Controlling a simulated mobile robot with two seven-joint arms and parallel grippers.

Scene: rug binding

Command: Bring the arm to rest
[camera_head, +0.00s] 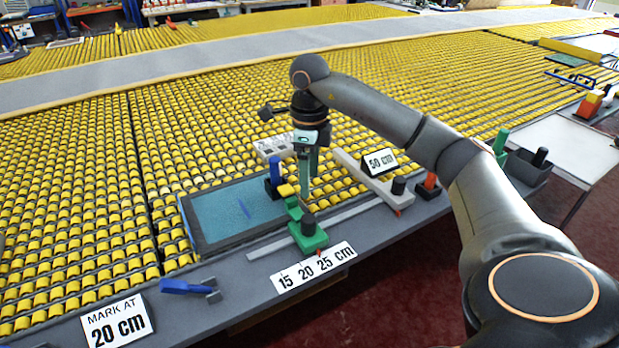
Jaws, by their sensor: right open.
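My right arm reaches in from the right, and its gripper (307,188) points down, open, over the front edge of the roller table. Its fingertips are just above and behind a green sliding block (310,241) with a dark knob, which sits on a grey rail (358,211). I cannot tell whether the fingers touch anything there. A blue upright piece (275,172) and a small yellow block (286,190) are just left of the fingers. My left gripper is not in view.
Yellow rollers (90,190) cover the table behind. A dark-framed teal panel (232,212) lies left of the gripper. A blue tool (186,287) lies front left.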

